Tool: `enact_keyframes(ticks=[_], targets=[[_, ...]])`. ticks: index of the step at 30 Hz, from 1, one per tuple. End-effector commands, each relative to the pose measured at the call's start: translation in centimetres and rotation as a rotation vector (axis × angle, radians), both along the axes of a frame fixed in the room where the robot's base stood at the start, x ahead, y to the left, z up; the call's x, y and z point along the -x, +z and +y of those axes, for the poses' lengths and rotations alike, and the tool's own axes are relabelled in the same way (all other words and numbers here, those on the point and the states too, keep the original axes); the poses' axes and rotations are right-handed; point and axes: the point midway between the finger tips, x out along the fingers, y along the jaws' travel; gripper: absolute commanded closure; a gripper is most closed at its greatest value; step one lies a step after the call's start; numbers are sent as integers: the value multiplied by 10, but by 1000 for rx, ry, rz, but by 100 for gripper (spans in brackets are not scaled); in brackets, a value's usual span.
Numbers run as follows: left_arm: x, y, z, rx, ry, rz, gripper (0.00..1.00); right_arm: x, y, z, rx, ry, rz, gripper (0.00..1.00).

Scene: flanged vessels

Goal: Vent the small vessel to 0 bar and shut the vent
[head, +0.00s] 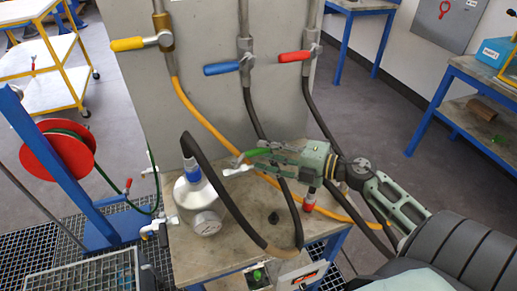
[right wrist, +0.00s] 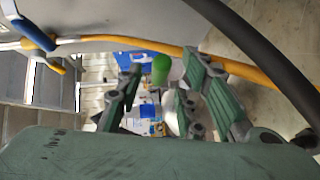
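The small vessel (head: 188,200) is a white body with a blue collar on the bench, with a round gauge-like face (head: 206,223) at its front; I cannot read it. A green lever (head: 257,152) shows at the vessel's upper right, near a pale valve fitting (head: 238,170). My right gripper (head: 254,160) is at this lever, with its arm coming from the right. In the right wrist view the fingers (right wrist: 165,95) are apart, and the green lever end (right wrist: 161,68) shows between them. Contact cannot be told. My left gripper is not in view.
A thick black hose (head: 218,184) arches over the bench (head: 190,262) in front of the vessel. Yellow (head: 128,44), blue (head: 222,68) and red (head: 294,57) valve levers sit on the panel behind, with hoses hanging down. A red hose reel (head: 52,150) stands left.

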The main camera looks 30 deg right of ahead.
Motion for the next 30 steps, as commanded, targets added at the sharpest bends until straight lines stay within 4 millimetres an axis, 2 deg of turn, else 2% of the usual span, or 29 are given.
enact_keyframes(ticks=[6, 17, 27, 30], targets=[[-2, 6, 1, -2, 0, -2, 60, -18, -2, 11, -1, -2, -1, 65], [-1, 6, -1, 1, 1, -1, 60, -22, -4, 13, -1, -1, 0, 65], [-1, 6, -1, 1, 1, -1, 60, -22, -3, 13, -2, -3, -2, 95], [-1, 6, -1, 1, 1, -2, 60, -22, -2, 13, -3, -4, -4, 100]])
